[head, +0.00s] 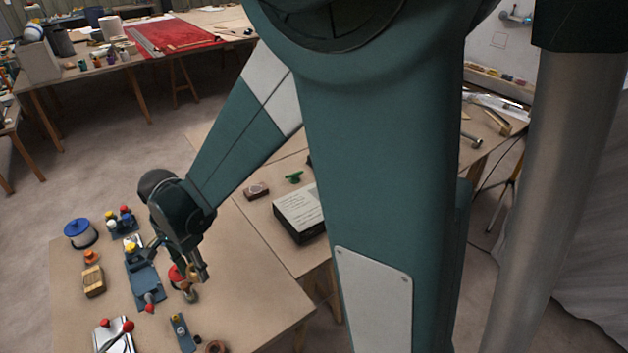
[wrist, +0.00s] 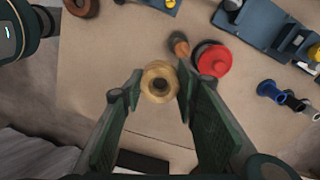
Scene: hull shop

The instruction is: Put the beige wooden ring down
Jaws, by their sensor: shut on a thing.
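The beige wooden ring (wrist: 154,74) is between the two fingers of my gripper (wrist: 158,92) in the wrist view, its round hole facing the camera. The fingers touch it from both sides. The bench shows below and around it; how high the ring is held is hard to tell. In the head view my gripper (head: 198,266) is over the near left bench, and the ring is too small and covered there to make out clearly.
A red-topped round thing (wrist: 213,60) and a brown wooden knob (wrist: 179,45) stand close by. A brown ring (wrist: 82,6) and blue tools (wrist: 255,30) lie farther off. The bench (head: 252,300) is bare to the right of my gripper. A boxy case (head: 299,212) lies on the adjoining table.

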